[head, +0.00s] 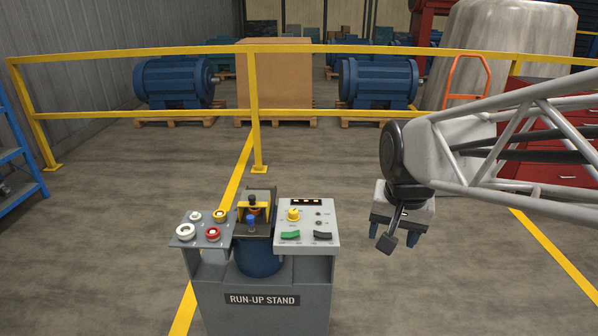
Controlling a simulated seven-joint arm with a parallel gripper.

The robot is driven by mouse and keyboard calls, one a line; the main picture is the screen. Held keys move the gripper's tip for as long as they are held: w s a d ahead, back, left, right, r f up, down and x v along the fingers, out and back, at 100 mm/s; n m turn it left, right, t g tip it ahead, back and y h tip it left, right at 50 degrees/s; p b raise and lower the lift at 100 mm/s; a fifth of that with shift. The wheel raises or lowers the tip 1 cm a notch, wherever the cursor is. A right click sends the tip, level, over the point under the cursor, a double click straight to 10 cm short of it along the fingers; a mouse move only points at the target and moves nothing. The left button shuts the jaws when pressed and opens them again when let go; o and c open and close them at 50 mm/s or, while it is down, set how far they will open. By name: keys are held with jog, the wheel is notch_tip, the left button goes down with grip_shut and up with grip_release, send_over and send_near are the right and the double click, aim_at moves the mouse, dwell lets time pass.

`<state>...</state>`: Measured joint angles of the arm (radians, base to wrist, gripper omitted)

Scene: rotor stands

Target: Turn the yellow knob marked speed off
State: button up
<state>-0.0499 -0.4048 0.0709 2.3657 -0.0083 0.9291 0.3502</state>
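The yellow knob (293,214) sits on the sloped light-grey control panel (326,212) at the right of the run-up stand (262,277). Small markings surround the knob, but they are too small to read, and I cannot tell its exact setting. My gripper (394,236) hangs to the right of the panel, apart from it, pointing down. Its two blue-marked fingers stand apart with nothing seen between them. A dark paddle-like part hangs in front of it.
The panel also bears a dark display (306,201), a green switch (290,235) and a dark switch (322,236). A left tray (203,232) holds several round parts.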

jog(key=w+a+m, duration=0.3)
jog(key=w+a, duration=0.1)
jog(key=w, duration=0.8)
jog(key=m+g, duration=0.2)
jog(key=m, duration=0.6)
send_over(293, 211)
notch_tip(293, 211, down, 19)
jog(key=shift+w, duration=0.1)
jog(key=shift+f, duration=3.9)
